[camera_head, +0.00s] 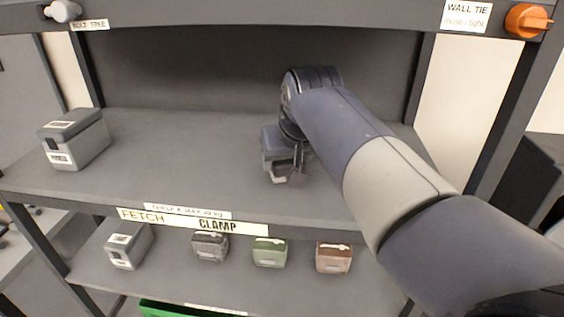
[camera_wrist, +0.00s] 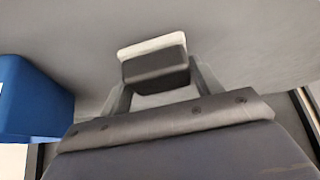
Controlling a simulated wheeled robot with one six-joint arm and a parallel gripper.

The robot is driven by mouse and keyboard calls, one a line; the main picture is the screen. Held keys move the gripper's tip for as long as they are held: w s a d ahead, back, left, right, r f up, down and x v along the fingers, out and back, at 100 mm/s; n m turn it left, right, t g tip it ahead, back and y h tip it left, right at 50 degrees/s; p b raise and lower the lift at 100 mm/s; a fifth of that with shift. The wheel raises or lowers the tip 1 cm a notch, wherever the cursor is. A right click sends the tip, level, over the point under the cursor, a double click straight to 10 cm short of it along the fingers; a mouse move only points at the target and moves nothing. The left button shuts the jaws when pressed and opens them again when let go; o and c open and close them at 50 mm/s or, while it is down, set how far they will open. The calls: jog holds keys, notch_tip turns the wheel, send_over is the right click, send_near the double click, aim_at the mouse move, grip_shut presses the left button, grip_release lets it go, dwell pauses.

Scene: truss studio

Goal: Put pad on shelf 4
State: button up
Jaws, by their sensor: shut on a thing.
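My gripper (camera_head: 288,178) is over the upper shelf (camera_head: 200,165), right of its middle. In the wrist view its two fingers (camera_wrist: 158,82) are shut on a small dark block (camera_wrist: 155,67) with a pale edge, which I take to be the pad. In the head view the held block is mostly hidden by my gripper, and I cannot tell whether it touches the shelf.
A grey box (camera_head: 75,138) stands at the upper shelf's left. Below are a grey box (camera_head: 128,245) and black (camera_head: 210,246), green (camera_head: 269,252) and red (camera_head: 333,257) blocks. An orange knob (camera_head: 527,20) is at top right. A blue bin (camera_wrist: 35,100) shows in the wrist view.

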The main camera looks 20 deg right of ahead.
jog(key=shift+w+f, duration=0.1)
jog(key=shift+w, duration=0.1)
jog(key=shift+s+f, duration=0.1)
jog(key=o, duration=0.9)
jog(key=shift+r, duration=0.3)
jog(key=v, duration=0.5)
jog(key=shift+s+b, duration=0.1)
jog(key=shift+b, duration=0.3)
jog(key=s+b, duration=0.1)
jog(key=s, duration=0.5)
jog(key=s+b, duration=0.2)
jog(key=s, duration=0.3)
jog(key=shift+s+f, duration=0.2)
jog(key=shift+s, duration=0.2)
jog(key=shift+w, duration=0.1)
